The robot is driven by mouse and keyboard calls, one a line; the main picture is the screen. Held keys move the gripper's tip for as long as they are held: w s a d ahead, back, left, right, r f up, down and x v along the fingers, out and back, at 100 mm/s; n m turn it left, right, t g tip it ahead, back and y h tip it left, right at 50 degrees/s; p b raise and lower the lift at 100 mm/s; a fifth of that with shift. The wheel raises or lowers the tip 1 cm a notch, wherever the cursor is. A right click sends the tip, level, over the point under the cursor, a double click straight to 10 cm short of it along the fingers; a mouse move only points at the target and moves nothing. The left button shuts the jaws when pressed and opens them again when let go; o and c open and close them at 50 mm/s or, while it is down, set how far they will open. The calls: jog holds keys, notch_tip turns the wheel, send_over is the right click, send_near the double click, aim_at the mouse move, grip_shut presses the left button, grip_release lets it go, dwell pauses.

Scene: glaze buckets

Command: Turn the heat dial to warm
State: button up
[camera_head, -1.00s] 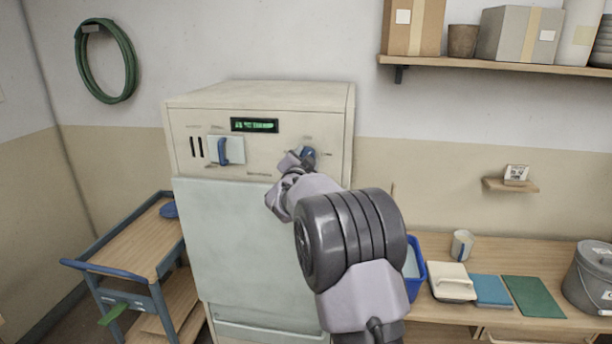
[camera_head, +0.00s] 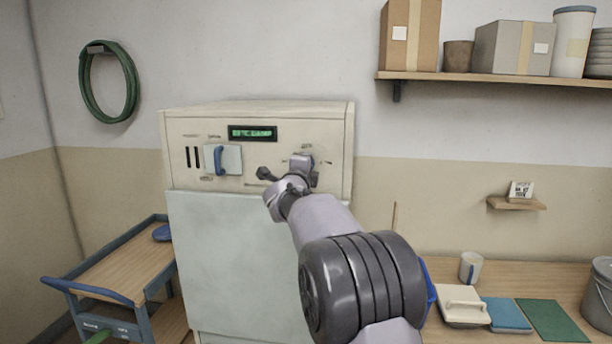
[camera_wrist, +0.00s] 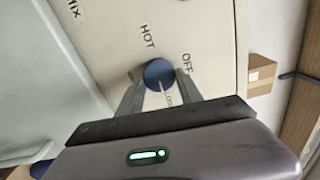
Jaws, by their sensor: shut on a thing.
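The heat dial is a round blue knob (camera_wrist: 157,71) on the cream panel in the wrist view. My gripper (camera_wrist: 160,79) is shut on it, with a grey finger on each side. A white pointer line on the knob points down the picture, toward a small label between the fingers that I cannot read fully. The printed word HOT is above the knob and OFF is to its upper right. In the head view my gripper (camera_head: 302,163) is at the right of the cream cabinet's panel (camera_head: 330,130) and hides most of the dial.
The panel also has a blue-handled switch (camera_head: 220,160) and a green lit display (camera_head: 253,133). A pale door (camera_head: 225,250) is below. A cart (camera_head: 115,270) stands left. A bench with a mug (camera_head: 470,267) and a lidded box (camera_head: 462,305) is right.

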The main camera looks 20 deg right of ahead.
jog(key=shift+w+a+f+m+b, duration=0.1)
jog(key=shift+m+b, duration=0.3)
jog(key=shift+m, duration=3.75)
jog(key=shift+a+f+m+b, duration=0.1)
jog(key=shift+m+b, duration=0.3)
jog(key=shift+m, duration=3.75)
jog(key=o, duration=1.3)
jog(key=shift+o, duration=0.2)
